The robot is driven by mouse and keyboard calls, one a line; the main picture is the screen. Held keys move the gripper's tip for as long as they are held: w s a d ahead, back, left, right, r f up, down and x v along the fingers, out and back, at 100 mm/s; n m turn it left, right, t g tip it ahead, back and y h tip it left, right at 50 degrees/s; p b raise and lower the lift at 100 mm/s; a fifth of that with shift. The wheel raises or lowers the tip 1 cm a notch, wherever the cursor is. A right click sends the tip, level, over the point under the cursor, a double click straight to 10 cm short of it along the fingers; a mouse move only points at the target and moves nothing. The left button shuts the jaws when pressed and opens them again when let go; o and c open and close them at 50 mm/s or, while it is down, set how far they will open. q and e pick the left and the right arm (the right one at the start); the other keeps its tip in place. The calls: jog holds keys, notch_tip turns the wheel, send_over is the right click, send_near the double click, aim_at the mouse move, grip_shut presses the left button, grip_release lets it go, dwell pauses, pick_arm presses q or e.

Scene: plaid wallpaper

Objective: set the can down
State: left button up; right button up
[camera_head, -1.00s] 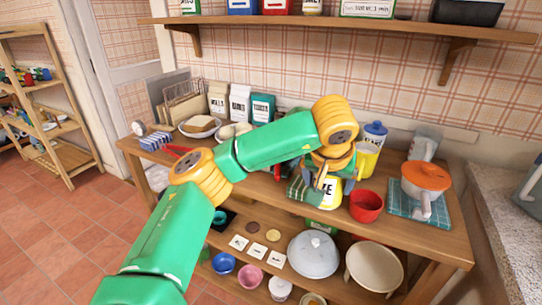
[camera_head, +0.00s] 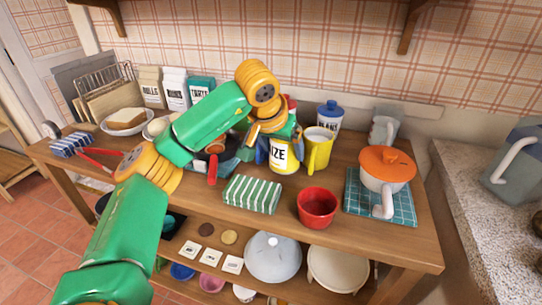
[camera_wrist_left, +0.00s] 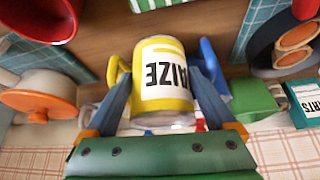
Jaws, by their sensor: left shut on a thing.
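The can (camera_head: 281,157) is yellow with a white label reading "IZE" in the head view. In the left wrist view the can (camera_wrist_left: 163,88) appears upside down, with "AIZE" visible. My left gripper (camera_head: 276,133) is shut on the can, one finger on each side of it. The can is upright at the middle of the wooden table (camera_head: 335,168), just left of a yellow mug (camera_head: 318,152). I cannot tell whether its base touches the table. My right gripper is not in view.
A green-striped block (camera_head: 252,194) and a red bowl (camera_head: 317,207) stand in front of the can. An orange-lidded pot (camera_head: 387,165) sits on a teal mat at right. A blue-lidded canister (camera_head: 330,114) stands behind. Bare table lies between the block and bowl.

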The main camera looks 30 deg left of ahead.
aim_at(282, 158)
pick_arm(q)
jog(key=f, duration=0.3)
jog(key=shift+w, duration=0.2)
jog(key=shift+r, duration=0.1)
jog(key=shift+s, duration=0.1)
jog(key=o, duration=1.6)
